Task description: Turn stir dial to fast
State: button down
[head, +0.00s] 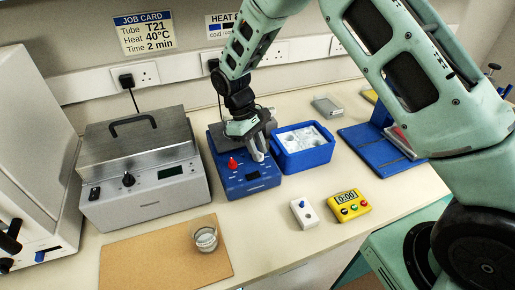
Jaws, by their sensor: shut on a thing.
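The blue stirrer unit (249,188) stands on the bench in the middle of the head view, with a small dark display on its front. A red knob (233,163) stands up on its left part. My gripper (257,155) points down over the right part of the unit, just right of the red knob. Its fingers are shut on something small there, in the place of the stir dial. The fingers hide the dial, so its setting cannot be read.
A blue tub (303,160) with white contents stands close on the right. A grey heater box (145,190) stands on the left. In front are a beaker (205,239) on a cork mat (150,260), a white switch box (304,213) and a yellow timer (348,205).

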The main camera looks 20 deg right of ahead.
jog(key=m+y, duration=0.1)
jog(key=m, duration=0.2)
jog(key=m+y, duration=0.1)
jog(key=m, duration=0.2)
jog(key=shift+d+m+g+y, duration=0.2)
jog(key=shift+m+g+y, duration=0.1)
jog(key=shift+m, duration=0.1)
dwell(0.4)
jog(key=c, duration=1.2)
grip_release()
jog(key=shift+c, duration=0.2)
jog(key=shift+w+r, duration=0.1)
jog(key=shift+w, duration=0.05)
jog(key=b+v, duration=0.2)
jog(key=v, duration=0.9)
jog(key=shift+r+b, duration=0.35)
jog(key=shift+b, duration=0.05)
jog(key=shift+w, duration=0.15)
